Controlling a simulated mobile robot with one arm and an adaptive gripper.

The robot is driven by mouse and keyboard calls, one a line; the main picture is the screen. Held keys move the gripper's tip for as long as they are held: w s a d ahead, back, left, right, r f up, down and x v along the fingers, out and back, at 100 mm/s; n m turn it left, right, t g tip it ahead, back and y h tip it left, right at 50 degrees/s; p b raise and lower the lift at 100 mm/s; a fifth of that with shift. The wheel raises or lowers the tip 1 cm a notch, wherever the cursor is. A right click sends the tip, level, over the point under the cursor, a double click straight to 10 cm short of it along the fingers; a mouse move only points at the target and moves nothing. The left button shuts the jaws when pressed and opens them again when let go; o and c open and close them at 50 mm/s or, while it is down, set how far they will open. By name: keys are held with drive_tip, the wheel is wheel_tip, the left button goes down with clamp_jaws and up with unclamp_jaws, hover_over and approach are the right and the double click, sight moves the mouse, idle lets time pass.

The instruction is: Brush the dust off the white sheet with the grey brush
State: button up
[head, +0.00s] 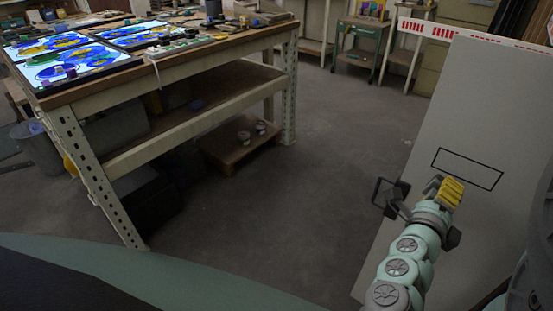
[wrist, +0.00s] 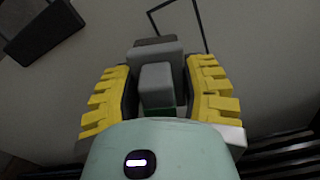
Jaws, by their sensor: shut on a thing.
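The white sheet (head: 450,120) shows as a large pale grey panel at the right of the head view. A thin black rectangle outline is marked on it. I cannot make out dust on it. My gripper (head: 449,192) is in front of the sheet, at the lower edge of the outline. In the wrist view, the yellow-padded fingers of my gripper (wrist: 160,95) are on both sides of the grey brush (wrist: 157,87), shut on it. The sheet also shows behind it in the wrist view (wrist: 240,40). Whether the brush touches the sheet is hidden.
A workbench (head: 180,62) with lit, painted glass panels (head: 65,55) stands at the left. A low wooden platform (head: 238,148) is under it. A green cart (head: 360,45) stands at the back. The floor (head: 290,190) between bench and sheet is clear.

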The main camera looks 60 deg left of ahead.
drive_tip(key=shift+s+d, duration=0.1)
drive_tip(key=shift+s, duration=0.4)
drive_tip(key=v, duration=0.3)
